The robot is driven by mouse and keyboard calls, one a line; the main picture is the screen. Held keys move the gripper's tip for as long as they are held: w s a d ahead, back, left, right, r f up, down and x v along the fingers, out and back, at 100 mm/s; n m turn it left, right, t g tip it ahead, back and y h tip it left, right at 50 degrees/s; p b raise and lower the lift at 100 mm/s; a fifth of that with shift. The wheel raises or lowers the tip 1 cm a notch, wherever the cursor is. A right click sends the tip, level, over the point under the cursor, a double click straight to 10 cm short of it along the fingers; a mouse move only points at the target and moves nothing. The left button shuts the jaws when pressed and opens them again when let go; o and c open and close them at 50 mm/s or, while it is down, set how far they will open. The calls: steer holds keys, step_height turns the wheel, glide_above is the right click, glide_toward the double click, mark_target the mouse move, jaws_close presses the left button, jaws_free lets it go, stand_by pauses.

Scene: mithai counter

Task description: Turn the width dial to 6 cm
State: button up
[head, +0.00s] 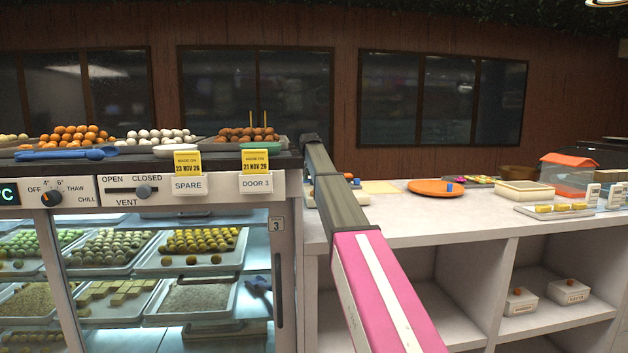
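No dial marked for width can be made out in the head view. My arm, pink with a white stripe and then dark grey, reaches from the bottom up to the back edge of the display case. My gripper and its fingers cannot be seen. A small pale device (311,196) with an orange part (349,176) is partly hidden behind my arm on the white counter (440,232). Its markings cannot be read.
The glass case (160,215) at left has a temperature dial (52,198) and a vent slider (144,191). Trays of sweets (20,154) stand on top. An orange plate (435,194), a cream tub (524,200) and an orange-lidded box (570,160) stand on the counter.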

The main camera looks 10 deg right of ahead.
steer(key=v, duration=1)
steer(key=shift+s, duration=0.15)
